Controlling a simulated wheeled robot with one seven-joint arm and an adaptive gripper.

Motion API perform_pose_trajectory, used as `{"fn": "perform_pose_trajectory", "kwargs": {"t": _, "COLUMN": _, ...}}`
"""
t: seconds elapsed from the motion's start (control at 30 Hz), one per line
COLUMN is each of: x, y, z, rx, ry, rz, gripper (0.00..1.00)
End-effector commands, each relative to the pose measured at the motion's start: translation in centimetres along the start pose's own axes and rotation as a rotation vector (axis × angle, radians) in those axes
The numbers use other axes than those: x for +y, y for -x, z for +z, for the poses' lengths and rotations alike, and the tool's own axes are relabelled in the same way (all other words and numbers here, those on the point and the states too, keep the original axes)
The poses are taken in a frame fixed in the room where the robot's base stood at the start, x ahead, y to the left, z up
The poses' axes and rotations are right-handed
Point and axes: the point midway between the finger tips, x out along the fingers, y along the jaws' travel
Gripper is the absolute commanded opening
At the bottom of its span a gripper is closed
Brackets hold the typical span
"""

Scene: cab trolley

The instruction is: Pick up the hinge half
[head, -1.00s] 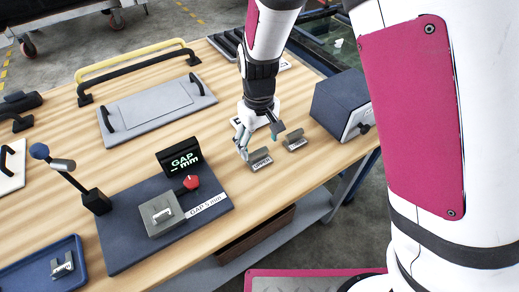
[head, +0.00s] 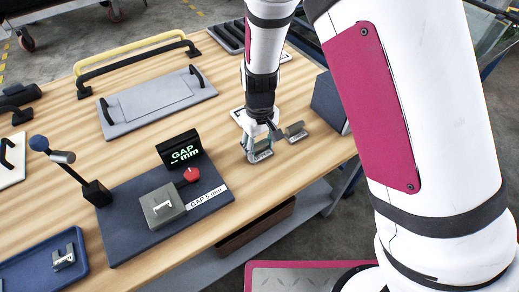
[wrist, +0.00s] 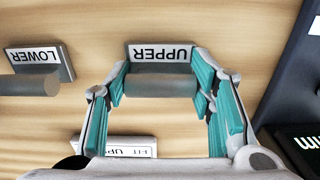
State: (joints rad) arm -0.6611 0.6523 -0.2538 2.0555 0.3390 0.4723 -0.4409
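The grey hinge half labelled UPPER (wrist: 160,83) lies on the wooden table, with a flat labelled plate and a round barrel. In the head view this hinge half (head: 260,156) is partly hidden by my gripper (head: 256,143). In the wrist view my gripper (wrist: 160,80) is open, its teal-padded fingers at either end of the barrel. I cannot tell whether the pads touch it. A second hinge half labelled LOWER (wrist: 38,62) lies to the left in the wrist view; in the head view this one (head: 295,132) is to the right of my gripper.
A dark fixture board (head: 125,240) with a gap display (head: 180,148) and red knob (head: 191,175) stands to the left. A dark box (head: 329,103) is to the right. A white label plate (wrist: 130,147) lies close by. A blue tray (head: 25,275) is at front left.

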Motion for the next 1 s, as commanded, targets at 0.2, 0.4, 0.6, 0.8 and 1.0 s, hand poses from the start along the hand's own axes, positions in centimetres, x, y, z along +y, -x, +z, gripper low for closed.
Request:
{"fn": "perform_pose_trajectory", "kwargs": {"t": 0.2, "x": 0.0, "y": 0.0, "z": 0.0, "rx": 0.001, "ry": 0.0, "rz": 0.0, "gripper": 0.1}}
{"fn": "perform_pose_trajectory", "kwargs": {"t": 0.4, "x": 0.0, "y": 0.4, "z": -0.1, "rx": 0.002, "ry": -0.001, "rz": 0.0, "gripper": 0.1}}
{"fn": "perform_pose_trajectory", "kwargs": {"t": 0.6, "x": 0.0, "y": 2.0, "z": -0.1, "rx": 0.004, "ry": 0.001, "rz": 0.0, "gripper": 0.1}}
{"fn": "perform_pose_trajectory", "kwargs": {"t": 0.8, "x": -1.2, "y": 3.8, "z": 1.2, "rx": -0.001, "ry": 0.003, "rz": -0.003, "gripper": 0.1}}
{"fn": "perform_pose_trajectory", "kwargs": {"t": 1.0, "x": -4.4, "y": 4.3, "z": 4.8, "rx": 0.0, "ry": 0.005, "rz": -0.002, "gripper": 0.1}}
